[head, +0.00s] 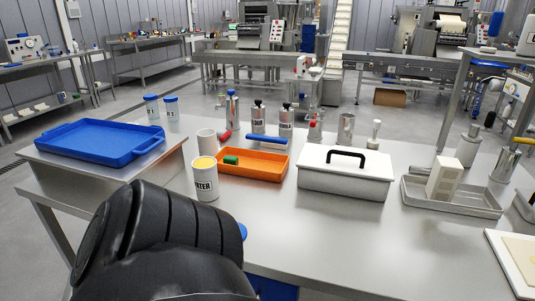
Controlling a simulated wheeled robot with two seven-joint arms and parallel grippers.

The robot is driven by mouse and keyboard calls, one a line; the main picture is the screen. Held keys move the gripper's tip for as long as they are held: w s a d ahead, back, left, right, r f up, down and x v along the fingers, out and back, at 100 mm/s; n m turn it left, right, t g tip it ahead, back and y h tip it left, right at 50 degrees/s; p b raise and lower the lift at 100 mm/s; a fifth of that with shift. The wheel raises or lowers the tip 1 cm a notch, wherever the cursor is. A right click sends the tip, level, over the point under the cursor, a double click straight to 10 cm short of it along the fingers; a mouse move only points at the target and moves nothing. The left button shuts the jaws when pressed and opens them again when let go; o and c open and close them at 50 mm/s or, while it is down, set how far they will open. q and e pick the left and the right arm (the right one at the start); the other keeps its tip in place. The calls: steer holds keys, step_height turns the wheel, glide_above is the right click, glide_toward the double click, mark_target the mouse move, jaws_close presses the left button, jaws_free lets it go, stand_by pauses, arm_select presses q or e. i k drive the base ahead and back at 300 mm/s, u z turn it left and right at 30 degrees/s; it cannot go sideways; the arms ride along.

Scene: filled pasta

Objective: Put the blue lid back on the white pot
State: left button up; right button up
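An open white pot (206,180) with dark lettering and a yellow filling stands upright near the table's front left. No lid is on it. A small blue edge (242,231) shows beside my dark arm, in front of the pot; most of it is hidden, and I cannot tell whether it is the blue lid. Two more white pots, a left one (152,107) and a right one (171,107), have blue lids on at the back left. My dark arm fills the lower left of the head view. Neither gripper shows.
A blue tray (60,149) lies at the left. A metal tray (470,208) is at the right. The front middle of the steel table (350,245) is clear.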

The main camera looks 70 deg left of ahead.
mark_target(205, 169)
steer(key=u, duration=2.65)
